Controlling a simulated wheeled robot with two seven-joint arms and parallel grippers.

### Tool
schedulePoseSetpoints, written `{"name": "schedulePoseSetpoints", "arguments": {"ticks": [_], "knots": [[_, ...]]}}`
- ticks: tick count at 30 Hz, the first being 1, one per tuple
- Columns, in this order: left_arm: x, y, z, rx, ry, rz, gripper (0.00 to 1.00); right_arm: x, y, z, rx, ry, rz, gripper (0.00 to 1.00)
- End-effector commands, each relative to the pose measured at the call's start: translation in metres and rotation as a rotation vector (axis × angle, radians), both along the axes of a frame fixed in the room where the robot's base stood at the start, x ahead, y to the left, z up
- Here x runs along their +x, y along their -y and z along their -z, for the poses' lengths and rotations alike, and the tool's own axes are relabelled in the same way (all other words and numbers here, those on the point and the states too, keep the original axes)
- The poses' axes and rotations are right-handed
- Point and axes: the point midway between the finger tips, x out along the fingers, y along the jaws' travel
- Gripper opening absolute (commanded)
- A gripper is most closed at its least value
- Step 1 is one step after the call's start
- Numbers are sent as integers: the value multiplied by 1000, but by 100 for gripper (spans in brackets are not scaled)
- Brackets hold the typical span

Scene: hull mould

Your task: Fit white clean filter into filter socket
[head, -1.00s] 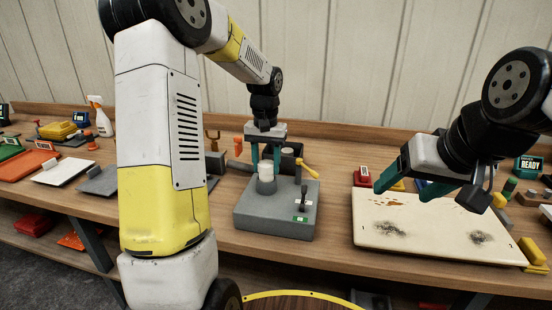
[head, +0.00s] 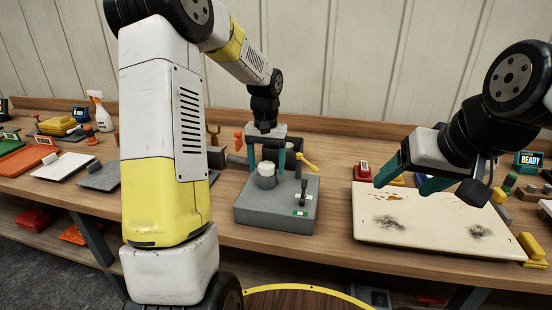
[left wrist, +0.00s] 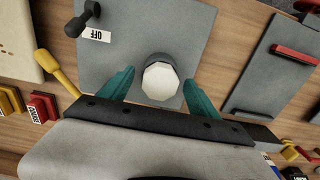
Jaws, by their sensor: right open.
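The white filter (head: 266,170) stands upright in the dark ring of the filter socket on the grey block (head: 262,212). In the left wrist view its pale, many-sided top (left wrist: 160,81) sits inside the dark rim. How deep it sits I cannot tell. My left gripper (head: 267,158) is over the block, its teal fingers open on either side of the filter, with gaps on both sides in the left wrist view. My right gripper (head: 408,184) is open and empty above the cream panel.
A yellow-handled tool (head: 307,165) is beside the socket. The stained cream panel (head: 435,218) lies at right, grey and white plates at left.

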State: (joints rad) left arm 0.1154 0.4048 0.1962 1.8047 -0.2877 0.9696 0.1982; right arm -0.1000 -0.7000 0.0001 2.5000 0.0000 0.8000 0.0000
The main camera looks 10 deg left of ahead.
Motion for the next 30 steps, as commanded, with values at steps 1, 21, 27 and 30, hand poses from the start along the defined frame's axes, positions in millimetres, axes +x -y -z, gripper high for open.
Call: {"name": "schedulePoseSetpoints", "arguments": {"ticks": [1, 21, 27, 30], "knots": [[0, 0, 0, 0, 0, 0, 70, 0, 0, 0, 0, 0, 0, 70], [1, 0, -66, 1, 3, 0, 70, 0, 0, 0, 0, 0, 0, 70], [0, 0, -78, 0, 0, 1, 70, 0, 0, 0, 0, 0, 0, 70], [0, 0, -78, 0, 0, 1, 70, 0, 0, 0, 0, 0, 0, 70]]}}
